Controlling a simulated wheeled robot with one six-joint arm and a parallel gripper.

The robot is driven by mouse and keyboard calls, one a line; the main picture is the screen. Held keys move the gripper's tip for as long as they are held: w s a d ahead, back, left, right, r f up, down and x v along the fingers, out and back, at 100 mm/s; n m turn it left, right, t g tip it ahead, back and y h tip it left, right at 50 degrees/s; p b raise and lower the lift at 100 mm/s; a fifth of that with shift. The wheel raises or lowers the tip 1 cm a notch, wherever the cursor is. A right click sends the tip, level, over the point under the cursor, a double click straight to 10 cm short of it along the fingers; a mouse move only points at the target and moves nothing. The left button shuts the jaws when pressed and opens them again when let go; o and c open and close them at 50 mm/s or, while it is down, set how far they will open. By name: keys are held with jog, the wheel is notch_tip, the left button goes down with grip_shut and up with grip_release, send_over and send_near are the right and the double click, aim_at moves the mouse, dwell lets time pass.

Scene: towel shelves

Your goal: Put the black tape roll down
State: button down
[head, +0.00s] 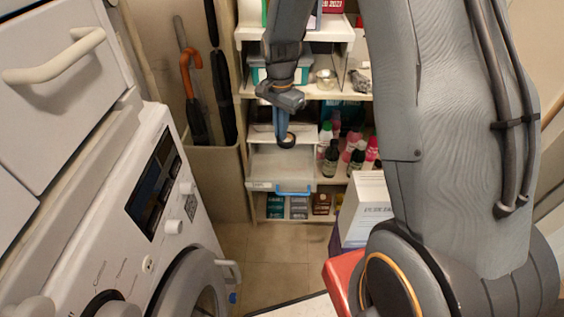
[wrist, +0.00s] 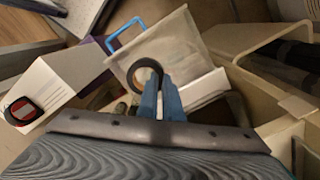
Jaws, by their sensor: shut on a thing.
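The black tape roll (head: 287,147) is a small dark ring at the tips of my gripper (head: 283,130) in the head view. In the wrist view the roll (wrist: 131,76) stands out beyond the blue fingers of my gripper (wrist: 160,95), which are shut on its near edge. The roll hangs in front of a pale translucent drawer (head: 280,166) with a blue handle (head: 294,191). In the wrist view this drawer (wrist: 190,45) lies behind the roll. I cannot tell whether the roll touches it.
Shelves hold several bottles (head: 331,160) right of the drawer and small boxes (head: 298,208) below. A white box (head: 368,200) stands at the right. A washing machine (head: 140,215) fills the left. Umbrellas (head: 193,95) stand in a beige holder (head: 215,170). Floor (head: 270,255) shows between.

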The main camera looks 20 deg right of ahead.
aim_at(279, 169)
jog(key=f+m, duration=0.1)
jog(key=f, duration=0.4)
jog(key=w+f+m, duration=0.1)
jog(key=f, duration=0.4)
jog(key=w+f+m, duration=0.1)
jog(key=f, duration=0.5)
jog(key=shift+w+m+b, duration=0.25)
jog(key=shift+m+b, duration=0.05)
jog(key=shift+b, duration=0.1)
jog(key=shift+f, duration=0.1)
jog(key=c, duration=2.2)
grip_release()
jog(key=shift+o, duration=1.4)
